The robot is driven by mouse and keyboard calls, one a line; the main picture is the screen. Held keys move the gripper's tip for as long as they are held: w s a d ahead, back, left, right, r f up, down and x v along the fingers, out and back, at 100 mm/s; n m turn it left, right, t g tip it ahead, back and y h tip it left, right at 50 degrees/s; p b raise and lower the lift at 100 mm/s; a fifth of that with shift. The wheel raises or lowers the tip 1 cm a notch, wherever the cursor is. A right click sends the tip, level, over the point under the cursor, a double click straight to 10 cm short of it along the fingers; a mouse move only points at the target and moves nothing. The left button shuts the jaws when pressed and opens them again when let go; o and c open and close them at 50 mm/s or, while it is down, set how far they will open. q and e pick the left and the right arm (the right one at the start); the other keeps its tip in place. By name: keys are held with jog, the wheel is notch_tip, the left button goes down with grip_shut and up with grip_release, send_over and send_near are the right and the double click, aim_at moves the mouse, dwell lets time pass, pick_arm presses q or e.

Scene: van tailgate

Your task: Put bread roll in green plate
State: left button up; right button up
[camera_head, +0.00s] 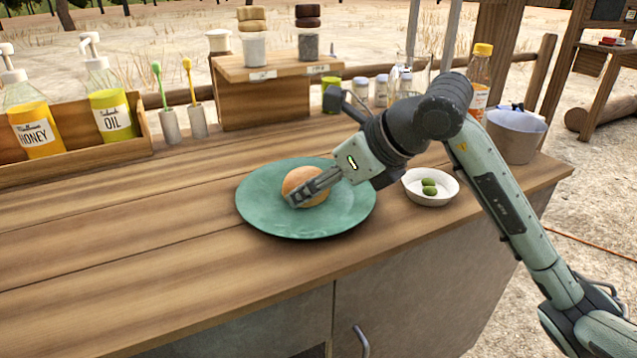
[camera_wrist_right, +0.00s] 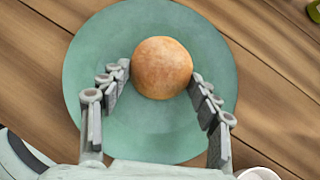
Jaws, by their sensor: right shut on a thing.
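A round, light brown bread roll (camera_head: 302,183) is over the middle of the green plate (camera_head: 262,212) on the wooden counter. My right gripper (camera_head: 304,190) is shut on the roll, with its fingers on either side. In the right wrist view the roll (camera_wrist_right: 161,68) sits between the two fingertips (camera_wrist_right: 160,75), with the green plate (camera_wrist_right: 150,135) all around behind it. I cannot tell whether the roll touches the plate. My left gripper is not in view.
A white bowl with green olives (camera_head: 430,187) stands just right of the plate. A wooden box with honey and oil bottles (camera_head: 108,108) is at the back left. A wooden stand (camera_head: 262,95) and a grey pot (camera_head: 515,135) are behind. The counter's left front is clear.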

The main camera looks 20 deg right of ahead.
jog(key=o, duration=1)
jog(key=shift+r, duration=0.2)
jog(key=v, duration=1.2)
